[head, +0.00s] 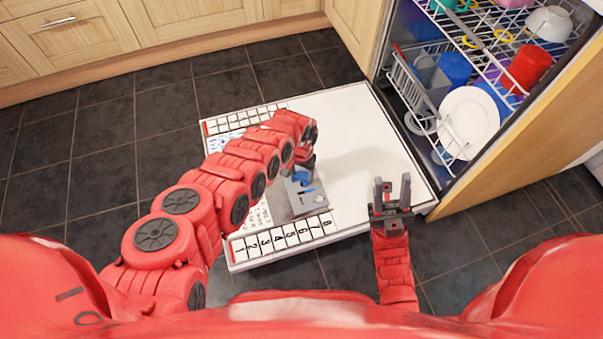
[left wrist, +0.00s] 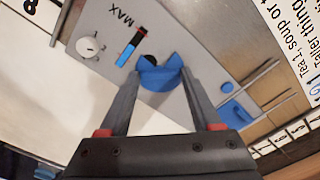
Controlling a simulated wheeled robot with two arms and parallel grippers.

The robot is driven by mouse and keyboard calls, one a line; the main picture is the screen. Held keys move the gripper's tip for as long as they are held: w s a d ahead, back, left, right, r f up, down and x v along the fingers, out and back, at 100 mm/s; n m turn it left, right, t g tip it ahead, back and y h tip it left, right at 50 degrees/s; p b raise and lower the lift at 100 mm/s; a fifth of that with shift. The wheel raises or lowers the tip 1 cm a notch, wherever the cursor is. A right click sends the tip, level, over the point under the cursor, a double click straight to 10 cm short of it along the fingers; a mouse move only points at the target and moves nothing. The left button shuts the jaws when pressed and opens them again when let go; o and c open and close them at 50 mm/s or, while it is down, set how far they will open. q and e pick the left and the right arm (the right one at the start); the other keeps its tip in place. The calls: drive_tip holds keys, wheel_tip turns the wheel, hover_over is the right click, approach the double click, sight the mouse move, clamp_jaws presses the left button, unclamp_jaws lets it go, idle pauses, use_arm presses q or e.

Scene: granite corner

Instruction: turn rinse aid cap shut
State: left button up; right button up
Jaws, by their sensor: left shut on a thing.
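The rinse aid cap (left wrist: 160,83) is a round blue piece on a grey dispenser panel (left wrist: 195,45). In the left wrist view my left gripper (left wrist: 162,72) has a finger on each side of it and is shut on it. Part of a dark opening shows beside the cap's upper left edge. I cannot tell how far the cap is turned. In the head view the panel (head: 310,203) lies on the lowered white door, with my left gripper (head: 302,172) over it. My right gripper (head: 391,192) is open and empty, above the door's near right part.
The dishwasher door (head: 365,130) lies flat, with numbered strips along its edges. The panel also has a white dial (left wrist: 88,47), a blue level window and a blue latch (left wrist: 235,112). Racks with dishes, including a white plate (head: 468,122), stand at the right. Tiled floor surrounds the door.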

use_arm(q)
drive_tip(key=m, duration=0.4)
drive_tip(key=shift+m+b, duration=0.3)
drive_tip(key=m, duration=0.4)
drive_tip(key=shift+s+b, duration=0.1)
drive_tip(key=shift+b, duration=0.25)
drive_tip(key=shift+m, duration=0.3)
drive_tip(key=o, duration=1.4)
